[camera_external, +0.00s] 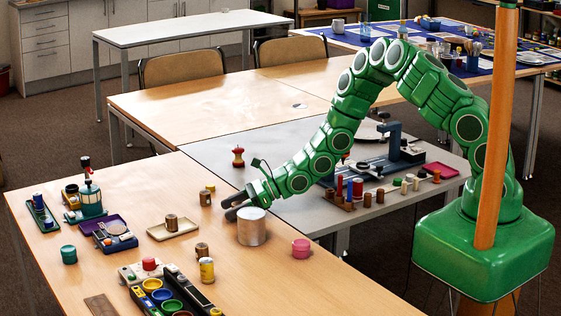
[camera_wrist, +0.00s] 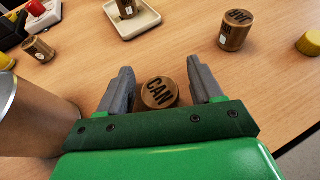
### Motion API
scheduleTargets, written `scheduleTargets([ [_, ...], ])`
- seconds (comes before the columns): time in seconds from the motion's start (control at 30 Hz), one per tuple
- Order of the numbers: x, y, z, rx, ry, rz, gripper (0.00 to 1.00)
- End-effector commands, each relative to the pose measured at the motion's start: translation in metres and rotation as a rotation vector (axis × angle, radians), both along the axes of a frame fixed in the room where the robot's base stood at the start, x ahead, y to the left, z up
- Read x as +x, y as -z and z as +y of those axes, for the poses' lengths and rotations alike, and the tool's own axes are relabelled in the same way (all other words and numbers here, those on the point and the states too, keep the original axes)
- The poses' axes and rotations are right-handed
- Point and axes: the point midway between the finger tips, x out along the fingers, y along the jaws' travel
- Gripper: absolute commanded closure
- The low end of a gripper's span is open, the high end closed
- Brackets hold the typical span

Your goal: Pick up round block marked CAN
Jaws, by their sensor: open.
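The round block marked CAN (camera_wrist: 158,93) is a short brown wooden cylinder with dark letters on its top. In the wrist view it stands on the table between the two grey fingers of my gripper (camera_wrist: 160,68), close to the palm, with gaps at its sides. The fingers are spread and not closed on it. In the external view my gripper (camera_external: 236,207) is low over the table, beside the big pale cylinder. I cannot make out the CAN block there; the gripper or that cylinder seems to hide it.
The big cylinder (camera_external: 252,227) stands close to my gripper's left in the wrist view. Another marked brown block (camera_wrist: 236,30) is at right, and a yellow piece (camera_wrist: 309,42) beyond. A tray (camera_wrist: 149,16) holding a block lies ahead. A pink pot (camera_external: 301,248) stands near the table edge.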

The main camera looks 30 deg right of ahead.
Motion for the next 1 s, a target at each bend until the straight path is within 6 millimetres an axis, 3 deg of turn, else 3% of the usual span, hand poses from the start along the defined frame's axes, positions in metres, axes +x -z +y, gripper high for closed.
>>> scheduleTargets([
  [0.3,0.0016,0.0007,0.0036,0.001,0.000,-0.001,0.35],
  [0.67,0.0016,0.0008,0.0033,0.001,0.000,-0.001,0.89],
  [1.0,0.0017,-0.0008,0.0033,0.000,0.001,-0.002,0.90],
])
